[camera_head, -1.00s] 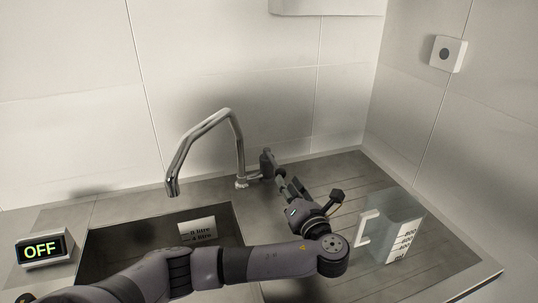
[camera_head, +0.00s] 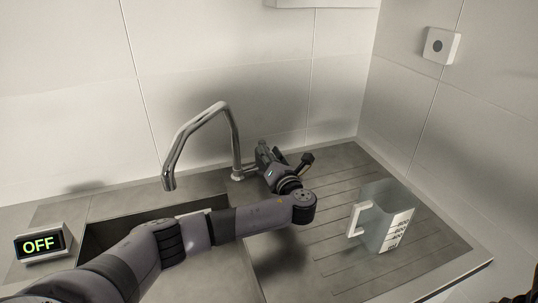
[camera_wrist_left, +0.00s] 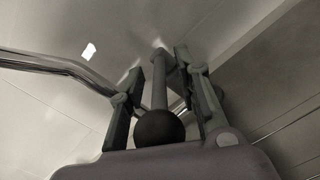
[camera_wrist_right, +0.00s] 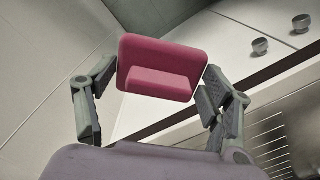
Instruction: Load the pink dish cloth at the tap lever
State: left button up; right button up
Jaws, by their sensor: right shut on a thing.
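The pink dish cloth (camera_wrist_right: 160,68), a folded block, is between the fingers of my right gripper (camera_wrist_right: 160,82), which is shut on it. The cloth does not show in the head view. The steel tap (camera_head: 208,112) stands behind the sink. My left gripper (camera_head: 265,155) is just right of the tap's base, at its lever. In the left wrist view, the lever (camera_wrist_left: 159,92), a rod with a dark ball end, lies between the open fingers of my left gripper (camera_wrist_left: 158,62). The gripper mostly hides the lever in the head view.
A clear measuring jug (camera_head: 375,222) stands on the ribbed drainer (camera_head: 325,255) at the right. A white wall box (camera_head: 441,46) is at upper right. My left arm crosses over the sink.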

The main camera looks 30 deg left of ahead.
pick_arm(q)
jog(key=shift+c, duration=0.2)
grip_shut()
dwell(0.6)
